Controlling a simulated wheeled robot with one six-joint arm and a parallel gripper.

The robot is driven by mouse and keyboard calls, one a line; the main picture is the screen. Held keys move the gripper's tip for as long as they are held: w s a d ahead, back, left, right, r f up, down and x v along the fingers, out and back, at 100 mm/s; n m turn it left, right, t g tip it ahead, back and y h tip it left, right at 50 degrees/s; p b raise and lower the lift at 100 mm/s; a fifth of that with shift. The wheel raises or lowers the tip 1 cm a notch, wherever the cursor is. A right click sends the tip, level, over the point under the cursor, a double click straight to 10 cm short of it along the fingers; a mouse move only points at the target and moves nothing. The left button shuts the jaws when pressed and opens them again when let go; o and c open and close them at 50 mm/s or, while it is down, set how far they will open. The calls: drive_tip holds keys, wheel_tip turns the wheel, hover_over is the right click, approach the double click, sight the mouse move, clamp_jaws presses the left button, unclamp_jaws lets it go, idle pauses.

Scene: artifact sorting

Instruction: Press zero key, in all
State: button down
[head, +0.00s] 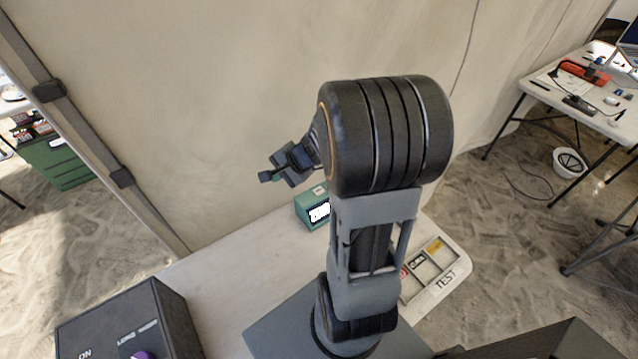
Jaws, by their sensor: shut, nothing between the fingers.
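A small teal box (309,211) with a bright white display stands near the back edge of the white table, left of my arm. No zero key can be made out on it; part of the box may be hidden behind my arm. My gripper (268,176) is small and dark in this view, in the air above and to the left of the teal box in the picture. Its fingers are shut and nothing shows between them. I cannot tell its exact height above the table.
A dark box (125,315) with a purple knob-like part stands at the front left. A tray (432,290) marked TEST lies right of my arm, partly hidden. The white table (225,275) is clear between the dark box and the teal box. A tan fabric wall (210,110) rises behind.

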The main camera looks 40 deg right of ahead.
drive_tip(key=w+d+f+m+t+h+p, duration=0.2)
drive_tip(key=d+f+m, duration=0.1)
drive_tip(key=d+m, duration=0.4)
drive_tip(key=m+h, duration=0.2)
drive_tip(key=m, duration=0.2)
hover_over(319, 191)
wheel_tip(319, 191, down, 3)
drive_tip(key=shift+a, duration=0.1)
drive_tip(key=shift+f, duration=0.1)
wheel_tip(319, 191, down, 7)
drive_tip(key=b, duration=0.5)
drive_tip(key=shift+f, duration=0.15)
drive_tip(key=shift+f+b, duration=0.7)
drive_tip(key=shift+b, duration=0.35)
drive_tip(key=shift+s+a+f+b, duration=0.1)
drive_tip(key=shift+f+b, duration=0.85)
drive_tip(key=shift+b, duration=0.5)
idle(1.2)
drive_tip(key=shift+r, duration=0.1)
drive_tip(key=shift+r+p, duration=0.5)
drive_tip(key=shift+r, duration=0.3)
